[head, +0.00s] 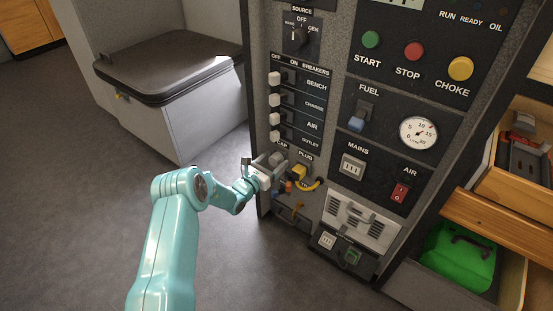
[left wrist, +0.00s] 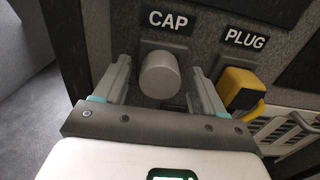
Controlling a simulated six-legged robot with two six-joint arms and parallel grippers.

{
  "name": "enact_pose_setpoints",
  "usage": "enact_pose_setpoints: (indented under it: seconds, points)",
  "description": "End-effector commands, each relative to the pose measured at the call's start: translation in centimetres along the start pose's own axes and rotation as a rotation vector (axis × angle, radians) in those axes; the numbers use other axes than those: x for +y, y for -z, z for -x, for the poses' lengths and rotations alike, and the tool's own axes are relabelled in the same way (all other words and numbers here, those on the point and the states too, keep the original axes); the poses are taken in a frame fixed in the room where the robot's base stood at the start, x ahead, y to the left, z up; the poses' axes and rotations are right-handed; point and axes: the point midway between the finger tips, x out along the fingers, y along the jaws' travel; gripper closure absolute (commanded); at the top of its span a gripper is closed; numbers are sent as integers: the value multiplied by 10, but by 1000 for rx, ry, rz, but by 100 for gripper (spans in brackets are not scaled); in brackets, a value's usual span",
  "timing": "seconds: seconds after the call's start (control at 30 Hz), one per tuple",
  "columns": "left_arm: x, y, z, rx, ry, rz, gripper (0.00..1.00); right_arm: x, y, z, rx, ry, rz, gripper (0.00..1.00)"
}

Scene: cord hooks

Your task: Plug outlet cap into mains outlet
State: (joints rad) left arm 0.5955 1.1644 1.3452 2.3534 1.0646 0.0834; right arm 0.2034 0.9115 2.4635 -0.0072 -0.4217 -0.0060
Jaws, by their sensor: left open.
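The outlet cap (left wrist: 160,76) is a grey round knob under the CAP label in the left wrist view, seated in its holder on the panel. My left gripper (left wrist: 158,82) is open, with one finger on each side of the cap; I cannot tell whether they touch it. In the head view my left gripper (head: 262,172) is at the panel's lower left and partly hides the cap. The mains outlet (head: 352,167) is a pale slotted socket under the MAINS label, right of the gripper. My right gripper is not in view.
The yellow plug (head: 300,171) with its cord sits just right of the cap, also in the left wrist view (left wrist: 240,88). Breaker switches (head: 275,103) line the panel above. A vent plate (head: 362,219) is below the mains outlet. Open floor (head: 90,190) lies left.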

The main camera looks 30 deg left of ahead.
Motion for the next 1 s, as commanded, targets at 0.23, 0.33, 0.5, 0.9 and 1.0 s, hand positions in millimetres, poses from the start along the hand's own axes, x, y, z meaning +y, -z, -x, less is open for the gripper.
enact_pose_setpoints:
  seconds: [0.23, 0.33, 0.5, 0.9, 1.0]
  points:
    - [0, 0, 0, 0, 0, 0, 30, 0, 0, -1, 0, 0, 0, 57]
    - [0, 0, 0, 0, 0, 0, 59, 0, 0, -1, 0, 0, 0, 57]
    - [0, 0, 0, 0, 0, 0, 100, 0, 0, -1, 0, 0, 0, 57]
    - [0, -1, 13, 1, 0, 0, 100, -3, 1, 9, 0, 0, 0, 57]
    - [0, -1, 17, 0, 0, 0, 100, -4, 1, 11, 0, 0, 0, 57]
